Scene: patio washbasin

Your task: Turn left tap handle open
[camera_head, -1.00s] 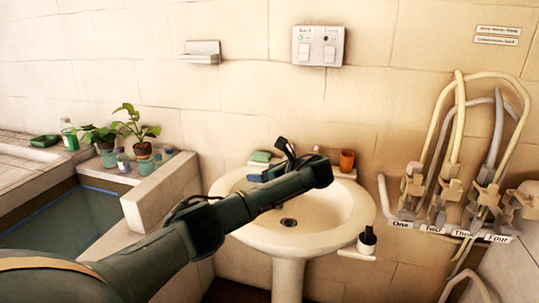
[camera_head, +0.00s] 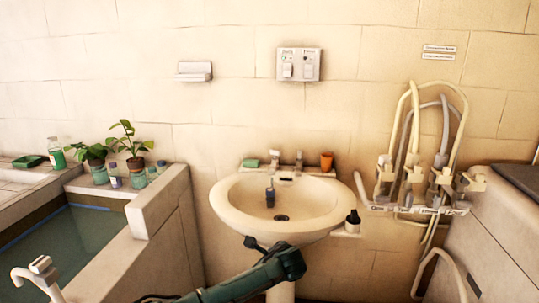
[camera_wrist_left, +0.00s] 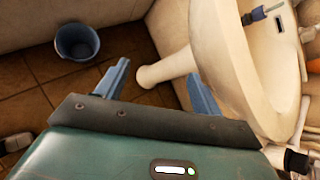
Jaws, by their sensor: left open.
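The washbasin (camera_head: 235,205) stands against the tiled wall on a pedestal. At its back rim is the left tap (camera_head: 275,158), with another tap (camera_head: 299,160) to its right. Its handle is small and I cannot tell its angle. My left arm (camera_head: 265,272) reaches in low, in front of the basin; its fingers are hidden in the head view. In the left wrist view my left gripper (camera_wrist_left: 157,72) is open and empty, its blue fingers apart beside the basin's outer side and pedestal. The taps are not seen there. My right gripper is not in view.
Green soap (camera_head: 251,163) and an orange cup (camera_head: 326,162) flank the taps. Hoses (camera_head: 412,130) hang right. A bucket (camera_wrist_left: 76,42) is on the floor.

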